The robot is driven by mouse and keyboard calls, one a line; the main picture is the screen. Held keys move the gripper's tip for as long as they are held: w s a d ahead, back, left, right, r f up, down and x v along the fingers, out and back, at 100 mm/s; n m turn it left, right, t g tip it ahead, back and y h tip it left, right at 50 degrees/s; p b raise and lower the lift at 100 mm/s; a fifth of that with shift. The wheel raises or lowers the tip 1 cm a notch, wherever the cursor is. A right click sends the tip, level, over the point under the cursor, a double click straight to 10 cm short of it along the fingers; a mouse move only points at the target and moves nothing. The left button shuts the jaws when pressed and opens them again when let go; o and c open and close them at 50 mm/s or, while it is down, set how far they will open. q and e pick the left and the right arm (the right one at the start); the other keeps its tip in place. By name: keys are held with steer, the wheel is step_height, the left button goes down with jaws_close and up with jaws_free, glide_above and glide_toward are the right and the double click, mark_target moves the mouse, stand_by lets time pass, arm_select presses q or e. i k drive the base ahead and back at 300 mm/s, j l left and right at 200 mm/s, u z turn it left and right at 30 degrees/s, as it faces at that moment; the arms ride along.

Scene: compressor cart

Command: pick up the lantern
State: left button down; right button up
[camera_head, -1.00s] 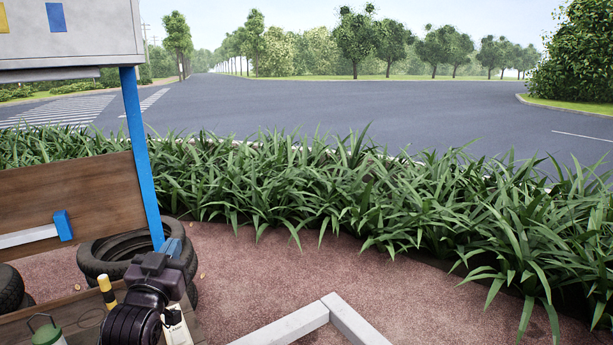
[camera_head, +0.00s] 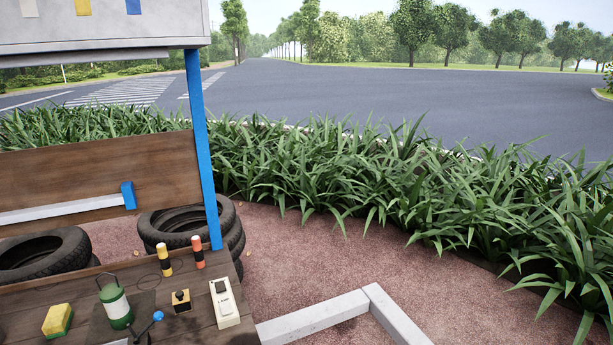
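The lantern (camera_head: 116,305) stands upright on the wooden counter (camera_head: 205,330) at the lower left. It has a green top, a white body, a green lower band and a thin wire handle raised above it. Neither of my grippers is in view, and nothing is holding the lantern.
A yellow-green sponge (camera_head: 57,320) lies left of the lantern. A blue post (camera_head: 203,150) rises behind the counter.

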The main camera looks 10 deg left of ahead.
mark_target(120, 313)
steer(key=u, duration=1.55)
